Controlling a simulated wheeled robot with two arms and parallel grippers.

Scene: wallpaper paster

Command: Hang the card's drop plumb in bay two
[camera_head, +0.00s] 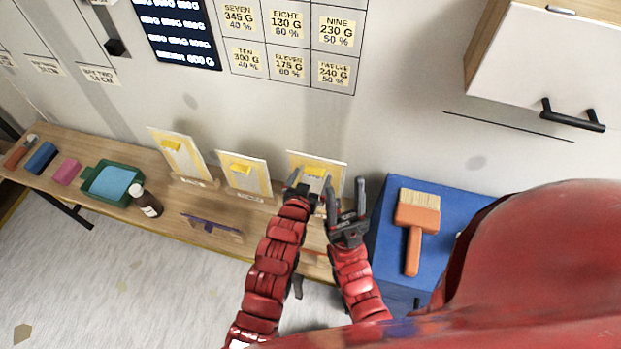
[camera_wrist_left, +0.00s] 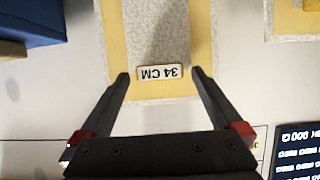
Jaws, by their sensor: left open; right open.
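Three white-and-yellow cards lean on the bench, left (camera_head: 187,158), middle (camera_head: 236,180) and right (camera_head: 333,170). My open left gripper (camera_head: 305,188) is in front of the right card, partly hiding it. In the left wrist view, a yellow sheet with a grey strip (camera_wrist_left: 165,30) carries an upside-down "34 CM" label (camera_wrist_left: 163,73). The open fingertips (camera_wrist_left: 158,78) appear on either side of that label; contact is unclear. My open right gripper (camera_head: 347,212) is just right of the left one, empty. A wall label at upper left (camera_head: 100,75) appears to read "BAY TWO"; its length is hard to read.
A blue cabinet top with an orange brush (camera_head: 416,218) stands right of the cards. A green tray (camera_head: 96,190), brown bottle (camera_head: 147,202) and purple tool (camera_head: 211,224) are on the bench left. A wall cupboard (camera_head: 545,65) overhangs at upper right.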

